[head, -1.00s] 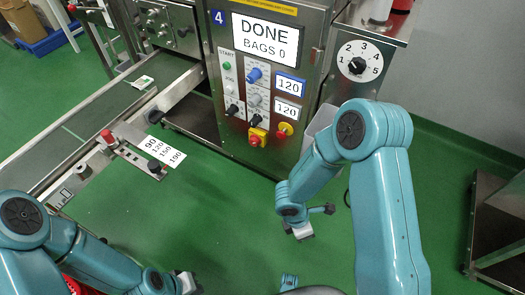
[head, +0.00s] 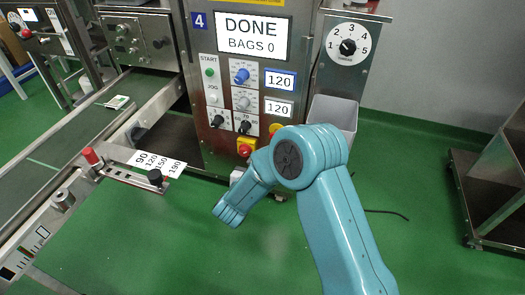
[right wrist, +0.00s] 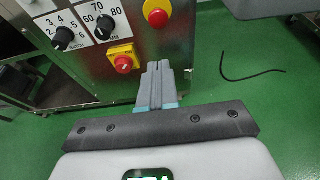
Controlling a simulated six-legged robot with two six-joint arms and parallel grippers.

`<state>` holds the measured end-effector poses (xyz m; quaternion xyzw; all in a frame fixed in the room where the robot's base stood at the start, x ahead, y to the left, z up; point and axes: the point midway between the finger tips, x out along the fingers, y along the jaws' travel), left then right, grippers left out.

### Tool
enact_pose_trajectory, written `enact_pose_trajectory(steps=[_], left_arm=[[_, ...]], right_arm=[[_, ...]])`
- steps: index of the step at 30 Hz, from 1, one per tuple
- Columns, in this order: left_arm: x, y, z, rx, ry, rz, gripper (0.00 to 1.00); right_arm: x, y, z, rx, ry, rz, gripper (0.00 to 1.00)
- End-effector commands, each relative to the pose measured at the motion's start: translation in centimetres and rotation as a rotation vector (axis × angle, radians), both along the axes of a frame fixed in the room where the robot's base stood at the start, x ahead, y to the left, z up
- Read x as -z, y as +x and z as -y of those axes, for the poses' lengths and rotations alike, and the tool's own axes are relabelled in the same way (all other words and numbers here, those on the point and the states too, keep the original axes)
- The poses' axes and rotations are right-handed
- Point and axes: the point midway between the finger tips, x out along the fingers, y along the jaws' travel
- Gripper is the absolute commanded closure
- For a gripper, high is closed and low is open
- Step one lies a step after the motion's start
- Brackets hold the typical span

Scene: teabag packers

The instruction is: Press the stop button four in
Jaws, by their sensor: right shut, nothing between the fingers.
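Machine 4 has a steel control panel (head: 225,100) whose screen (head: 248,36) reads DONE, BAGS 0. My right gripper (right wrist: 158,66) is shut and empty. In the head view my right forearm largely hides this gripper. My left gripper is out of view.
A red knob on yellow (right wrist: 157,15) is right of and above the button. Dials (head: 240,75) and the green START button (head: 210,72) are above. A grey bin (head: 334,115) stands right of the panel. A conveyor (head: 90,130) runs at left; the green floor is open in front.

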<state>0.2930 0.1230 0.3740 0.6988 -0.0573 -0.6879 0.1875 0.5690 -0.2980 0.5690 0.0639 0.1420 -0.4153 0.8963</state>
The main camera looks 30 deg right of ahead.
Motion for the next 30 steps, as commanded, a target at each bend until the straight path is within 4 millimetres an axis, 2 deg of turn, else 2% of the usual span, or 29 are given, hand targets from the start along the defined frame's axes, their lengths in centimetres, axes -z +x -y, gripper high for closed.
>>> enact_pose_trajectory(steps=[14,17,30], left_arm=[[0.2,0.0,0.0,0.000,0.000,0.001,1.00],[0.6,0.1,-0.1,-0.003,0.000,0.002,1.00],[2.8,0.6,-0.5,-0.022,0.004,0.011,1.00]], right_arm=[[0.1,0.4,1.2,0.000,-0.007,0.007,1.00],[0.5,1.2,2.0,0.002,-0.007,0.008,1.00],[3.1,6.9,8.2,0.000,-0.007,0.010,1.00]])
